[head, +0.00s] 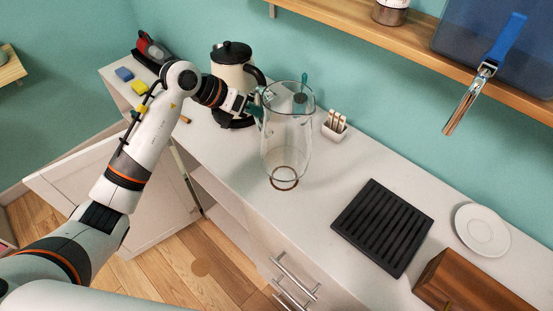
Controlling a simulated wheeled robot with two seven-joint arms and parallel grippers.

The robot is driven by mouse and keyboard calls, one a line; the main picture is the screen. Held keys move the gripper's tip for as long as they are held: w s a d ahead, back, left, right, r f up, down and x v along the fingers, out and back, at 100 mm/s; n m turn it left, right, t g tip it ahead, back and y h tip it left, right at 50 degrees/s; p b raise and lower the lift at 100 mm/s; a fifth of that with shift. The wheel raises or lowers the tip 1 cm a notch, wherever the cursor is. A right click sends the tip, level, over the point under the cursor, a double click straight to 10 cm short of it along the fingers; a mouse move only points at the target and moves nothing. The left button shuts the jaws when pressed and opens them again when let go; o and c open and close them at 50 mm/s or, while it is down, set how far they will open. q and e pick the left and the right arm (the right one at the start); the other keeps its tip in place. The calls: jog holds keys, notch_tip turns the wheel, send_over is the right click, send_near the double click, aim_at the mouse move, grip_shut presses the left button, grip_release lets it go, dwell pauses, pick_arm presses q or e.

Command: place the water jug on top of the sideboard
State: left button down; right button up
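The water jug (287,137) is tall clear glass with a brown ring at its base. It is upright at the white sideboard's top (240,160), near the front edge; I cannot tell whether its base touches the surface. My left gripper (256,107) is at the upper left side of the jug, by its rim. Its fingertips are small and partly lost against the glass, so whether they are closed on the jug is unclear. My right gripper is not in view.
A cream and black kettle (232,75) stands close behind my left gripper. A small white holder (335,125) is right of the jug. A black slatted rack (382,226), white plate (482,230) and wooden box (470,285) lie farther right. A cabinet door (115,190) hangs open below.

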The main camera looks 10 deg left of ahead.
pick_arm(q)
notch_tip(320, 180, down, 8)
jog(key=p, duration=0.1)
jog(key=shift+s+p, duration=0.2)
jog(key=shift+p, duration=0.1)
jog(key=shift+a, duration=0.1)
jog(key=c, duration=1.4)
grip_release()
jog(key=shift+s, duration=0.1)
jog(key=shift+c, duration=0.2)
jog(key=shift+a, duration=0.15)
jog(key=b+v, duration=0.2)
jog(key=v, duration=1)
